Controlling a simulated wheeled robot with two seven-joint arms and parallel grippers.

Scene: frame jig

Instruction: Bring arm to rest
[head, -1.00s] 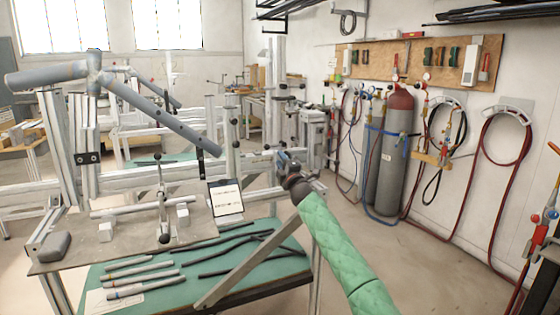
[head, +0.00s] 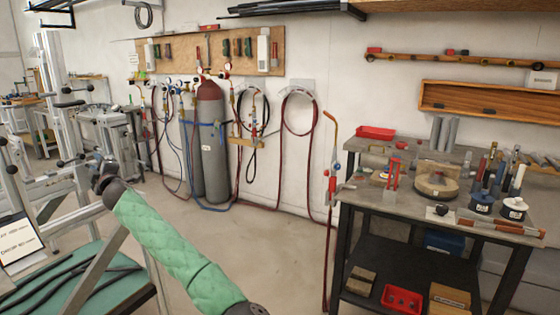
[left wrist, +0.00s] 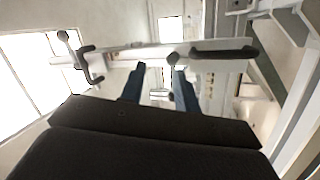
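My left arm, in a green quilted sleeve, reaches from the bottom of the head view up to the left. Its gripper (head: 104,160) is small and dark there, in front of the metal frame jig (head: 50,190). In the left wrist view the two blue fingers of the gripper (left wrist: 160,82) stand apart with nothing held between them. Behind the fingers is a pale jig rail (left wrist: 130,57) with black handles. I cannot tell how close the rail is. My right gripper is in neither view.
A dark workbench (head: 385,190) with tools stands at the right. A green tabletop (head: 85,285) with dark tubes lies at lower left. The floor (head: 275,255) in the middle is clear.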

